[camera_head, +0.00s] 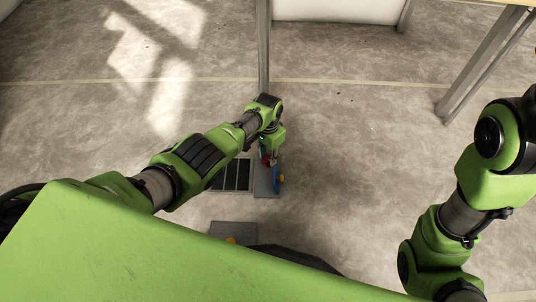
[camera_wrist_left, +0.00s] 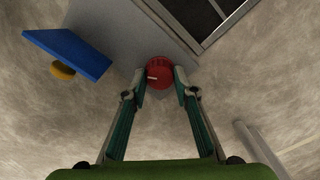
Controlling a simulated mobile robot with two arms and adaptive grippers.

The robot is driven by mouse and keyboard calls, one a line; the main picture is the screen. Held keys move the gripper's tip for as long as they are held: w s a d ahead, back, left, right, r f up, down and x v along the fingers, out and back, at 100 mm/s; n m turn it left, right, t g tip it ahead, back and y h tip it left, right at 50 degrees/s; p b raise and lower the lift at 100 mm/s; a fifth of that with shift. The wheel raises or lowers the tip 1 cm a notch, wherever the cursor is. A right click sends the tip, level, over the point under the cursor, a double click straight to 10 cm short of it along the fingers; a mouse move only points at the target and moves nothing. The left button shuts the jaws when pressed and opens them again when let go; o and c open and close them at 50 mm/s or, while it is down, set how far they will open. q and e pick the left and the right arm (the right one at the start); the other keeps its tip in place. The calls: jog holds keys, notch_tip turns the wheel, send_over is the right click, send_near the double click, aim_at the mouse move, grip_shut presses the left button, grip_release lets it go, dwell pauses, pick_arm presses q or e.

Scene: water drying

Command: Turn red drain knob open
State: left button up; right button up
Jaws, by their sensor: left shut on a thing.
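The red drain knob (camera_wrist_left: 159,73) is round with a white mark on its face that points left in the left wrist view. It sits on a grey panel (camera_wrist_left: 115,22). My left gripper (camera_wrist_left: 160,79) is shut on the knob, with one fingertip on each side of it.
A blue plate (camera_wrist_left: 68,53) with a yellow round knob (camera_wrist_left: 62,70) sticks out beside the grey panel. A dark framed grille (camera_head: 232,175) adjoins the panel. A grey post (camera_head: 263,48) stands behind my left wrist. The concrete floor around is largely clear.

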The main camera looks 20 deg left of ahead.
aim_at(268, 158)
pick_arm(q)
jog(key=m, duration=0.3)
jog(key=shift+m, duration=1.5)
jog(key=o, duration=1.1)
jog(key=shift+r, duration=0.15)
notch_tip(268, 158, up, 12)
jog(key=shift+f, duration=0.2)
